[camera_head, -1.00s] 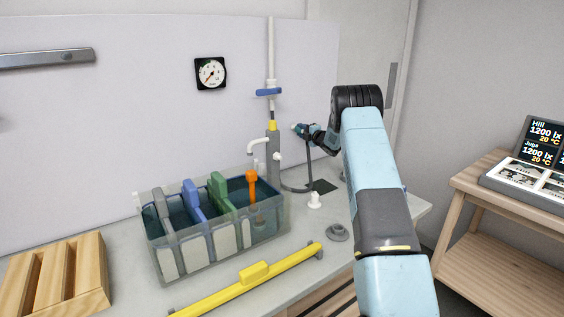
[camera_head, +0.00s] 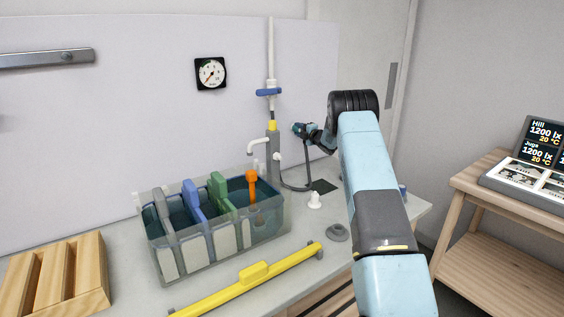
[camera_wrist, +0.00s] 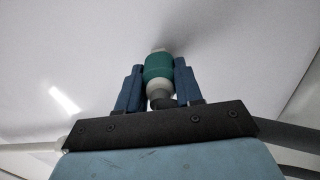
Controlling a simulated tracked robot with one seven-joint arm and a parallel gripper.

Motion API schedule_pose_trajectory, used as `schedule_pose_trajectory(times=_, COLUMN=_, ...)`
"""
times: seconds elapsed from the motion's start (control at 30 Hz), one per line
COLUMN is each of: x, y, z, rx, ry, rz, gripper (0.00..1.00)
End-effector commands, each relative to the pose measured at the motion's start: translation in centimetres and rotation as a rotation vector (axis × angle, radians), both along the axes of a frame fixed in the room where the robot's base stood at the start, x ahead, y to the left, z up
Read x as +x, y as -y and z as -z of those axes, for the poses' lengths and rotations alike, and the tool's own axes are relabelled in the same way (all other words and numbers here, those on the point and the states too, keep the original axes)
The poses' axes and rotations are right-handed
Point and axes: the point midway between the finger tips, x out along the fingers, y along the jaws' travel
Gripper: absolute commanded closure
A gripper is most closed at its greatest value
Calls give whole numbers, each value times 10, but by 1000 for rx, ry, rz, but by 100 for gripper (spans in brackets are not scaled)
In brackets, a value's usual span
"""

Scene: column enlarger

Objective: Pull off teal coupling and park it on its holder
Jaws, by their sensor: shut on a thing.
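The teal coupling (camera_wrist: 158,67) sits between the two blue fingers of my gripper (camera_wrist: 159,85) in the wrist view, with a pale end above it and a pale collar below. My gripper is shut on it. In the head view my gripper (camera_head: 299,129) is held in the air to the right of the grey and white column (camera_head: 273,146), apart from it. A dark hose (camera_head: 306,168) hangs from near the gripper and curves down to the column's foot. A white peg (camera_head: 315,200) stands on the counter below; I cannot tell whether it is the holder.
A clear tank (camera_head: 168,262) with grey, blue and green dividers and an orange-topped rod stands left of the column. A yellow bar (camera_head: 212,295) lies along the counter front. A grey round base (camera_head: 338,233) and a blue valve handle (camera_head: 269,92) are nearby.

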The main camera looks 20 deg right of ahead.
Motion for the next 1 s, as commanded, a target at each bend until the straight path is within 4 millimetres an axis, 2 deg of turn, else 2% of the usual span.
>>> schedule_pose_trajectory(times=0.23, x=0, y=0, z=-1, rx=0, ry=1, rz=0, gripper=100)
schedule_pose_trajectory(times=0.27, x=0, y=0, z=-1, rx=0, ry=1, rz=0, gripper=64)
schedule_pose_trajectory(times=0.57, x=0, y=0, z=-1, rx=0, ry=1, rz=0, gripper=35)
schedule_pose_trajectory(times=1.0, x=0, y=0, z=0, rx=0, ry=0, rz=0, gripper=36)
